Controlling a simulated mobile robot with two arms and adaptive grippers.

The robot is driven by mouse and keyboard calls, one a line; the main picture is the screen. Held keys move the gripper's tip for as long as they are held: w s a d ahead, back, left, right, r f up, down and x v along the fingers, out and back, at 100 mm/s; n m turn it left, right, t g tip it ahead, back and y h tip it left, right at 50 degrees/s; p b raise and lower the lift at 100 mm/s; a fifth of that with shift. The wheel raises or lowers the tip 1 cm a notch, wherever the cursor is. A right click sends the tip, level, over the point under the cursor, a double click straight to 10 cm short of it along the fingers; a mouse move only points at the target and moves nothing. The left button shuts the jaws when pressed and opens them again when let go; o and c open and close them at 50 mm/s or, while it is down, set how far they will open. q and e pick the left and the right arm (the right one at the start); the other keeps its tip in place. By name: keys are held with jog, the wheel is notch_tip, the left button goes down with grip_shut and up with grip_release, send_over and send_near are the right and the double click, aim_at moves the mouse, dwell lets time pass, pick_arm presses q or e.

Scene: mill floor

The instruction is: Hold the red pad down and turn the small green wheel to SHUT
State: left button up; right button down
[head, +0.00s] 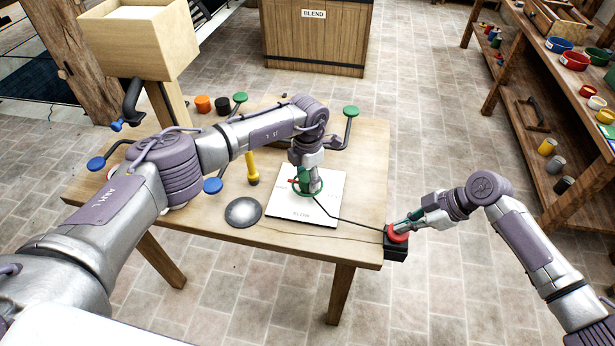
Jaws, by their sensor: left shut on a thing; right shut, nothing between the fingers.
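The small green wheel (317,191) sits on a white plate (306,213) on the wooden table. My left gripper (308,183) points down over it and is shut on it, hiding much of it. The lettering on the plate is too small to read surely, and I cannot tell which mark the wheel points to. The red pad (398,236) sits on a black box at the table's front right corner. My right gripper (402,226) is shut and empty, with its fingertips on or just above the pad; I cannot tell whether the pad is pressed.
A dark cable runs from plate to box. A wooden hopper (140,40) rises at the back left. Shelves (540,70) stand right.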

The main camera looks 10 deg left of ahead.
pick_arm(q)
jog(key=o, duration=1.2)
jog(key=shift+c, duration=0.2)
jog(key=shift+r, duration=0.15)
notch_tip(320, 180, up, 12)
notch_tip(320, 180, up, 5)
jog(key=p, duration=0.5)
send_over(307, 176)
pick_arm(e)
notch_tip(307, 176, up, 7)
jog(key=shift+r, duration=0.1)
pick_arm(q)
jog(key=shift+d, duration=0.1)
